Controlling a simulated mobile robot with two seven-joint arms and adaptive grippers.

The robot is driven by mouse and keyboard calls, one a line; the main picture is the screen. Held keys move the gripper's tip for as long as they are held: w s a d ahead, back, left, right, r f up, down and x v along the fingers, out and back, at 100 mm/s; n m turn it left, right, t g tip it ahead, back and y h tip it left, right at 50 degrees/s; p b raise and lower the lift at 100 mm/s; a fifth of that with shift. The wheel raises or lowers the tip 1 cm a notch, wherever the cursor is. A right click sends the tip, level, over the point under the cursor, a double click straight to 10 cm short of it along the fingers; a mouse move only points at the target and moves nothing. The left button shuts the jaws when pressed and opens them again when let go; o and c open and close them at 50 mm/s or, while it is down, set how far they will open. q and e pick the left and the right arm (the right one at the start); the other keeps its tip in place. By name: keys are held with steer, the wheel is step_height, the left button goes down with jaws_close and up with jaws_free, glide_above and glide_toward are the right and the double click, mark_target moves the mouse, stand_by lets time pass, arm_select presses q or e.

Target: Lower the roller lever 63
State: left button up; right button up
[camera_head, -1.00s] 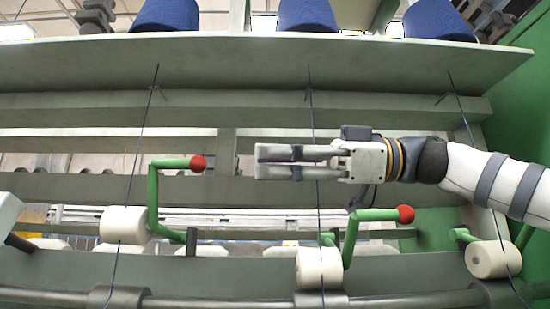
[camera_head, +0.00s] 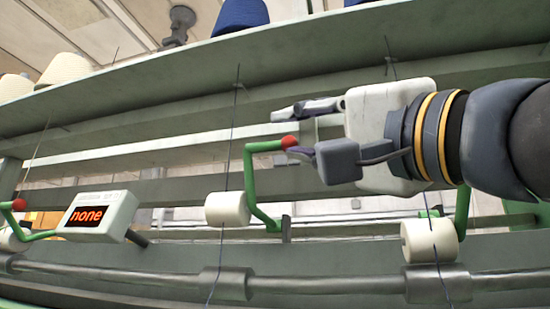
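A green roller lever (camera_head: 251,185) with a red ball knob (camera_head: 289,142) stands raised in the middle of the frame, beside a white roller (camera_head: 227,209). My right gripper (camera_head: 293,130) reaches in from the right, open, its two fingers apart. The red knob is at the tip of the lower finger; I cannot tell if they touch. A second white roller (camera_head: 429,241) has a green lever (camera_head: 462,212) whose upper part is hidden behind my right arm. Another red knob (camera_head: 19,205) shows at the left edge. No number 63 is readable. My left gripper is out of view.
A white box with a display reading "none" (camera_head: 86,216) sits at left. A long metal shaft (camera_head: 320,284) runs below the rollers. Green-grey rails (camera_head: 150,157) cross behind the levers. Thin dark threads hang down past the rollers. Yarn cones (camera_head: 240,15) stand on top.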

mark_target(261, 146)
steer(key=shift+m+h, duration=0.8)
steer(key=shift+m, duration=0.1)
steer(key=x, duration=0.7)
steer(key=p+x, duration=0.1)
steer(key=x, duration=0.3)
steer(key=shift+w+d+f, duration=0.25)
steer(key=shift+w, duration=0.35)
